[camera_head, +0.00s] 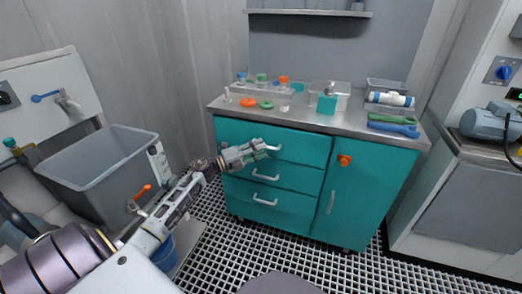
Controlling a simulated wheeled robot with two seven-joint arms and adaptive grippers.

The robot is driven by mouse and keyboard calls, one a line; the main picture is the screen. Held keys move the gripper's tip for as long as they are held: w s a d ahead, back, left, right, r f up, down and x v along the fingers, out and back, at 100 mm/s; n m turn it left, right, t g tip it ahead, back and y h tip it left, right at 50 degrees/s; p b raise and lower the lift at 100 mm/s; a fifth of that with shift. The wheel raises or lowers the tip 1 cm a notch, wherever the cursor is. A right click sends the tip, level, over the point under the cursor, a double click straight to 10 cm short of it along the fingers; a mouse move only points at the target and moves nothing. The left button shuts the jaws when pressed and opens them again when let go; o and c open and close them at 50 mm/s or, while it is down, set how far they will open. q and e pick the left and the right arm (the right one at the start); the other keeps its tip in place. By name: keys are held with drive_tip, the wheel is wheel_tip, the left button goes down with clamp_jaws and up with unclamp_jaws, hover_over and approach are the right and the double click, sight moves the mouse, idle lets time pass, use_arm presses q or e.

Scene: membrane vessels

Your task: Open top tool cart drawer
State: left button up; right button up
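The teal tool cart (372,190) stands in the middle of the camera_head view, with a stack of drawers on its left and a door on its right. The top drawer (300,147) looks closed, its front about flush with the cart. My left gripper (262,149) reaches in from the left, with its fingertips at the top drawer's handle, in front of the drawer face. The gripper covers most of that handle, and whether the fingers are closed around it cannot be told. My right gripper is out of the picture.
The cart's grey top (300,117) carries coloured rings, clear boxes and blue and green tools (393,125). An orange knob (345,160) sits on the door. A grey sink basin (105,170) stands left, and a blue motor (490,122) on a right-hand cabinet. Grated floor lies in front.

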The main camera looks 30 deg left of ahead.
use_arm(q)
drive_tip(key=shift+w+d+r, duration=0.1)
drive_tip(key=shift+w+d, duration=0.25)
drive_tip(key=shift+w, duration=0.2)
clamp_jaws()
